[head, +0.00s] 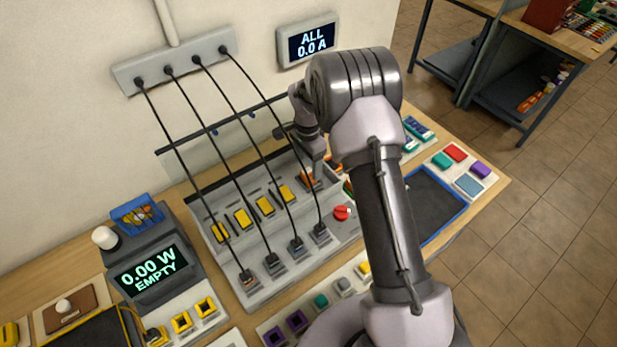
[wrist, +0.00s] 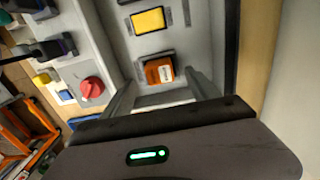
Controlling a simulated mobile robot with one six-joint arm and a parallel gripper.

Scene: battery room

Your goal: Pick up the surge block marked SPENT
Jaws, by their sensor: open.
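An orange block (wrist: 159,70) with a small white label sits in a slot of the grey panel in the wrist view. The label is too small to read, so I cannot confirm SPENT. In the head view the orange block (head: 307,181) is at the right end of a row of yellow blocks (head: 264,206), partly hidden by my gripper. My gripper (head: 316,166) is above it, pointing down. In the wrist view my gripper (wrist: 164,86) is open, its fingers on either side of the block's near end, nothing held.
A red knob (head: 343,212) stands on the panel close to my gripper. Four black cables run from a wall strip (head: 175,62) over the panel to plugs below the blocks. A meter (head: 148,270) reads 0.00 W EMPTY. A blue-edged dark tray (head: 432,200) is at the right.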

